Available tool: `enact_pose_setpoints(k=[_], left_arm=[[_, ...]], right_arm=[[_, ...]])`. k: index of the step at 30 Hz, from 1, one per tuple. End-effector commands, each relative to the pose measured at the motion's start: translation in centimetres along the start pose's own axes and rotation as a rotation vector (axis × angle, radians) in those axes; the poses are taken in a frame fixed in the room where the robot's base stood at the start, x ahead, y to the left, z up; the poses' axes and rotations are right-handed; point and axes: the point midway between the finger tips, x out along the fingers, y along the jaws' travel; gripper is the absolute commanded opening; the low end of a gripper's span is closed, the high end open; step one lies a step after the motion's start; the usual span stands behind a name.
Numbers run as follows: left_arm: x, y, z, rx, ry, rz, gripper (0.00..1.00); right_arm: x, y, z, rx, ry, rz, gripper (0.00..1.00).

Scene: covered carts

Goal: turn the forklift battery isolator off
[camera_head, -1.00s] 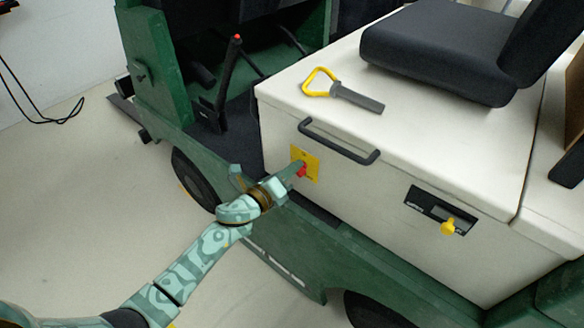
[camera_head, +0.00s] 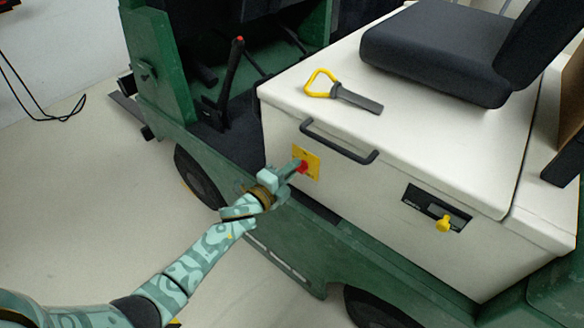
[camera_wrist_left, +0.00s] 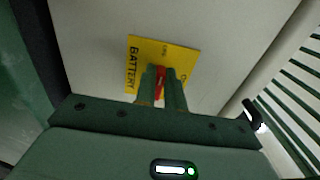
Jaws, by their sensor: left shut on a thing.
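The battery isolator is a red handle (camera_head: 303,167) on a yellow plate (camera_head: 313,164), set in the white side of the forklift's battery cover. My left gripper (camera_head: 297,169) reaches it from the left and is shut on the red handle. In the left wrist view the two fingers (camera_wrist_left: 161,90) close around the red handle (camera_wrist_left: 160,78), in front of the yellow plate (camera_wrist_left: 146,53) marked "BATTERY". The fingers hide part of the handle and plate. My right gripper is not in view.
A black bar handle (camera_head: 338,143) crosses the cover just above the plate. A black panel with a yellow knob (camera_head: 444,223) is to the right. A yellow-handled tool (camera_head: 342,92) lies on the cover (camera_head: 420,135). Open floor (camera_head: 90,210) is at left.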

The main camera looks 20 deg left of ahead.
Motion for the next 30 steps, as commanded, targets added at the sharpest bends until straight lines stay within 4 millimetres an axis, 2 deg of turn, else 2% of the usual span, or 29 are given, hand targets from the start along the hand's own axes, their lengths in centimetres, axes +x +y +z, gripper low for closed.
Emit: enact_pose_setpoints(k=[16,18,19,27,30], left_arm=[[-0.10,0.26,0.05,-0.026,-0.001,0.005,0.00],[-0.09,0.25,0.04,-0.026,-0.001,0.004,0.25],[-0.09,0.24,0.04,-0.025,-0.001,0.004,0.33],[-0.08,0.12,0.02,-0.024,-0.001,0.002,0.33],[-0.63,0.09,0.01,-0.024,-0.001,0.003,0.33]], right_arm=[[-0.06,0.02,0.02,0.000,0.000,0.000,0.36],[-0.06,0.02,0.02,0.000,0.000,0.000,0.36],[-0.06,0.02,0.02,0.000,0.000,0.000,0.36],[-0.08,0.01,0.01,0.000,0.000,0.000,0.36],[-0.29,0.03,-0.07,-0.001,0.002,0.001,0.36]])
